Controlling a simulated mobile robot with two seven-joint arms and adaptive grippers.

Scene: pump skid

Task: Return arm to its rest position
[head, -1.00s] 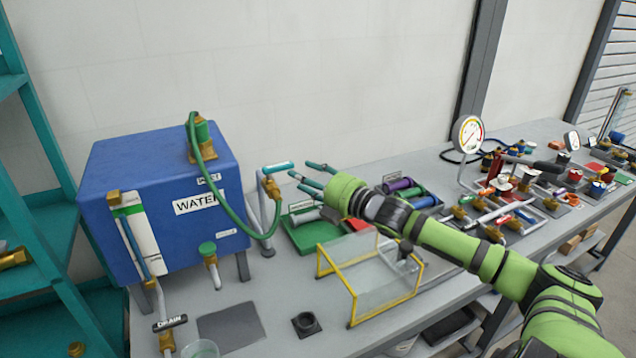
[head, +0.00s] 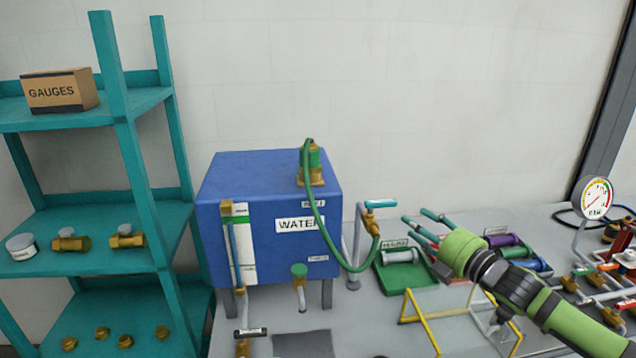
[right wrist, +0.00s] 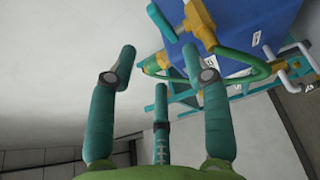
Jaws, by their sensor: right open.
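My right arm (head: 530,297) is green and black and comes in from the lower right in the head view. It is held out above the bench, over the yellow-framed guard. My right gripper (head: 424,226) has teal fingers that are spread apart with nothing between them. It points toward the hose and the teal-handled valve (head: 380,204) beside the blue water tank (head: 268,226). In the right wrist view the gripper (right wrist: 159,85) is open and empty, with the tank (right wrist: 240,28) beyond it. My left gripper is in neither view.
A yellow-framed clear guard (head: 408,307) stands under the arm. A green tray (head: 405,274) and a pressure gauge (head: 596,198) with valves are on the bench. A teal shelf (head: 140,170) with brass fittings and a gauges box (head: 60,91) is at left.

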